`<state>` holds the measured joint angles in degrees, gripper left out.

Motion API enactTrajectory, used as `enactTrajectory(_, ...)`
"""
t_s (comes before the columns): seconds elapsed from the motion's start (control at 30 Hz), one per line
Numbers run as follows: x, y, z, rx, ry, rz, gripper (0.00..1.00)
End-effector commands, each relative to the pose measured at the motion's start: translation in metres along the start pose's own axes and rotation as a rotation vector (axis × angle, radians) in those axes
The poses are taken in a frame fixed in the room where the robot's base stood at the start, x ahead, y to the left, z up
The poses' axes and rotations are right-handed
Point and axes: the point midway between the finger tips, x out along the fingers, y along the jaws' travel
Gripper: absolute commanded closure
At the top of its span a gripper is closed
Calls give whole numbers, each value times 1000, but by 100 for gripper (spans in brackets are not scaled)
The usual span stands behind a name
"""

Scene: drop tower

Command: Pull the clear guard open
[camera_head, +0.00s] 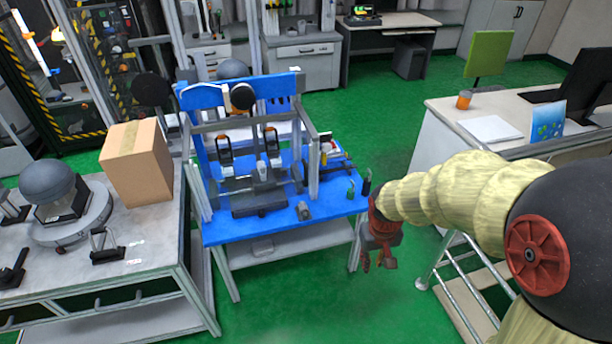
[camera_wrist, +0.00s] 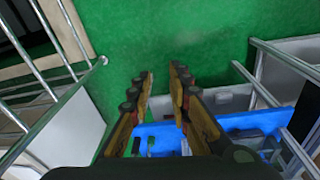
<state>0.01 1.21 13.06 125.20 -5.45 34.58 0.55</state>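The drop tower stands on a blue bench (camera_head: 225,232) in the middle of the head view. A grey frame (camera_head: 312,165) stands around its front, with a bar across the top; I take it for the clear guard. Its see-through panel is hard to make out, and I cannot tell how far it is open. My gripper (camera_head: 378,264) hangs in the air off the bench's right front corner, apart from the guard and pointing down. In the wrist view my gripper (camera_wrist: 161,76) is open, with nothing between the fingers. The blue bench also shows there (camera_wrist: 240,121), low in the picture.
Small tools lie on the bench's right side. A left table (camera_head: 150,245) holds a cardboard box (camera_head: 137,162) and a dark dome (camera_head: 47,181). A white desk (camera_head: 445,115) and a metal step frame (camera_head: 465,290) stand to the right. Green floor is free behind my gripper.

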Motion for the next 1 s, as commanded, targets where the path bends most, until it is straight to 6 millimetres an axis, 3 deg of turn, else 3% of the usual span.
enactTrajectory(0.03,22,0,-15,-10,4,2,81)
enactTrajectory(0.37,161,-7,-124,-86,199,-4,81)
enactTrajectory(0.6,256,-36,-206,-150,479,-64,81)
enactTrajectory(0.67,270,-46,-229,-164,578,-90,81)
enactTrajectory(0.77,276,-64,-266,-187,757,-139,81)
enactTrajectory(0.83,263,-76,-294,-199,898,-176,81)
enactTrajectory(1.0,181,-97,-354,-224,1241,-261,81)
